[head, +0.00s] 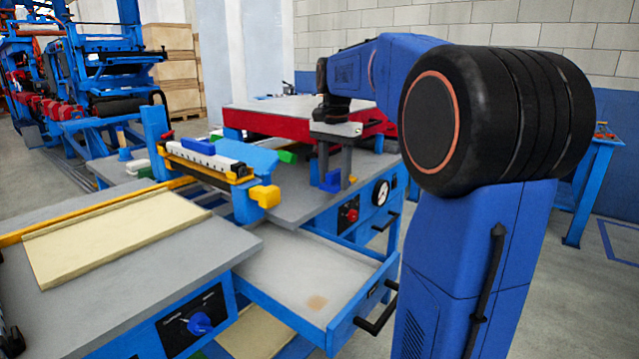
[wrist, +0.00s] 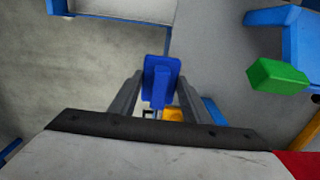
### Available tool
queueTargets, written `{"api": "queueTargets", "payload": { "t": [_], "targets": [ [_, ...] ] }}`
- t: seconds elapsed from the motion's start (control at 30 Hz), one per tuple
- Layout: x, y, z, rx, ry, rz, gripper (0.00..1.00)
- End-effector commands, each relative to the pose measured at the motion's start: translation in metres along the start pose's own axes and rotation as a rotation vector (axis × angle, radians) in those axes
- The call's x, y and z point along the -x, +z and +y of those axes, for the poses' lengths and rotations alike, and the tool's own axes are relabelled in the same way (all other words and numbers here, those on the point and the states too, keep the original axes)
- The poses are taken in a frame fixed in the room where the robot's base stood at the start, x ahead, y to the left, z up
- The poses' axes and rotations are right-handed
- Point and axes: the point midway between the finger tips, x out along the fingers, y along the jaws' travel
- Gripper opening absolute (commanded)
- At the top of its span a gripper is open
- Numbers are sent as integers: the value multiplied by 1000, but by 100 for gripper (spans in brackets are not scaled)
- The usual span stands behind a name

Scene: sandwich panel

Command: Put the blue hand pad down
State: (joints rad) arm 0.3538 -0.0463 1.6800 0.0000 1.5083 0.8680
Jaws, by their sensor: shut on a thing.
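The blue hand pad (wrist: 161,74) is between my gripper's two grey fingers in the wrist view, with its flat plate and raised grip showing. In the head view the blue pad (head: 331,182) shows low between the fingers of my gripper (head: 335,178), over the grey bench top (head: 290,205) near its front side. My gripper is shut on the pad and points down. The wrist view shows the fingers (wrist: 155,95) on both sides of it. Whether the pad's underside touches the bench top cannot be told.
An open drawer (head: 290,262) juts out below the bench front. A blue and white bar with yellow ends (head: 265,196) stands left of my gripper. A red-sided table (head: 262,121) is behind. A green block (wrist: 278,76) lies right in the wrist view. A cream panel (head: 115,238) lies left.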

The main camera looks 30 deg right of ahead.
Motion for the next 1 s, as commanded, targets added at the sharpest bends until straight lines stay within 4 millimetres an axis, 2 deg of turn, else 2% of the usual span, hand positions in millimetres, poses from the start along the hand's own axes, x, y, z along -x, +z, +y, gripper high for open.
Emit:
{"api": "queueTargets", "payload": {
  "t": [0.1,0.37,0.6,0.83,1.0],
  "targets": [
    [0,0,-15,1,0,0,19],
    [0,0,-25,0,0,0,19],
    [0,0,-50,1,0,0,19],
    [-26,0,-49,-1,1,-1,19],
    [-31,0,-50,-1,-1,0,19]
  ]
}}
